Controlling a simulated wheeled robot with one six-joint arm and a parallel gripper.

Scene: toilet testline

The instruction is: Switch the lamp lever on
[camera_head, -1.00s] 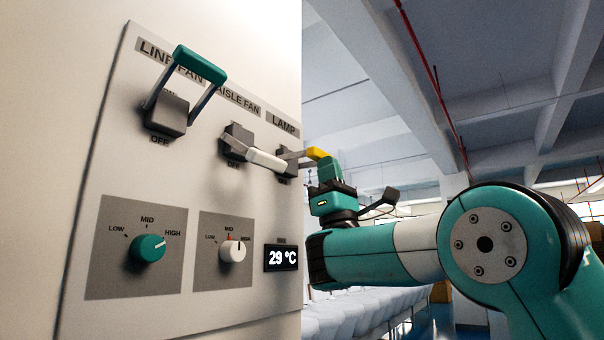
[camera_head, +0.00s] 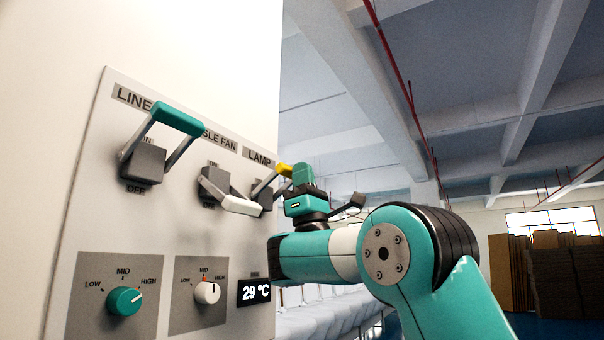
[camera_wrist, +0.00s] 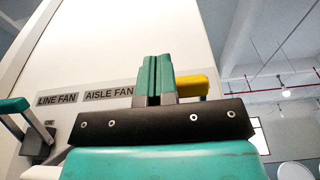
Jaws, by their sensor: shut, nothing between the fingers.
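The lamp lever has a yellow handle (camera_head: 284,169) on a grey base under the LAMP label, at the panel's right edge. Its handle stands out from the panel and slants upward. My gripper (camera_head: 303,168) is shut and empty, upright just right of the yellow handle in the head view. In the wrist view the closed teal fingers (camera_wrist: 154,77) stand in front of the yellow handle (camera_wrist: 192,86), which shows to their right. I cannot tell whether they touch. The lamp lever's base is partly hidden.
The line fan lever (camera_head: 177,117), with a teal handle, points up. The aisle fan lever (camera_head: 240,205), with a white handle, points down. Below are a teal knob (camera_head: 124,301), a white knob (camera_head: 207,292) and a 29 °C display (camera_head: 255,291). White toilets stand behind my arm.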

